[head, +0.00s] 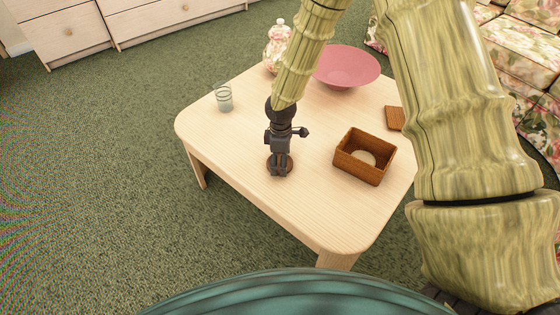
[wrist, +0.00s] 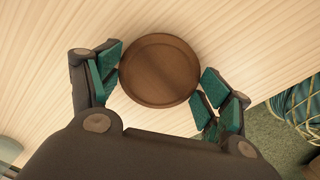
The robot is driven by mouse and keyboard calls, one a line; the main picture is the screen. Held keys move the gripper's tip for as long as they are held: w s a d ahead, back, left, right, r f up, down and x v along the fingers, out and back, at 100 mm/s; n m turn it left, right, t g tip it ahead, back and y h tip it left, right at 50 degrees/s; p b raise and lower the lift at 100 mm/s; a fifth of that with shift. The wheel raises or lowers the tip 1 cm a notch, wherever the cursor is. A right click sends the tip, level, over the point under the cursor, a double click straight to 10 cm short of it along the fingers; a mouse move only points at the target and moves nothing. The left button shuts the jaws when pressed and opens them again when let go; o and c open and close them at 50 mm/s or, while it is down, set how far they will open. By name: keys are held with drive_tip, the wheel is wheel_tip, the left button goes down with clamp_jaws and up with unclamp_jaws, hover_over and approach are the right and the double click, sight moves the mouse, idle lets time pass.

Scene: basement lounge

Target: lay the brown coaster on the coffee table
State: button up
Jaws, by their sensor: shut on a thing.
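The brown coaster (wrist: 160,70) is a round dark wooden disc with a raised rim. In the wrist view it sits between my two fingers, whose green pads touch its left and right edges. My gripper (wrist: 160,84) is shut on it. In the head view my gripper (head: 281,168) points down over the near left part of the coffee table, and the coaster (head: 290,160) shows partly behind the fingers. The coffee table (head: 230,140) has a pale wood top with rounded corners. The coaster is at or just above the tabletop; I cannot tell whether it touches.
A brown box (head: 362,170) with a pale round thing inside stands right of my gripper. A pink bowl (head: 346,66), a glass (head: 223,97), a floral jar (head: 277,45) and a flat brown square (head: 395,118) are also on the table. The front left tabletop is clear.

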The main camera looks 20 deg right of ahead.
drive_tip(key=o, duration=0.9)
drive_tip(key=shift+c, duration=0.2)
wheel_tip(320, 180, up, 12)
drive_tip(key=p, duration=0.3)
drive_tip(key=shift+r, duration=0.15)
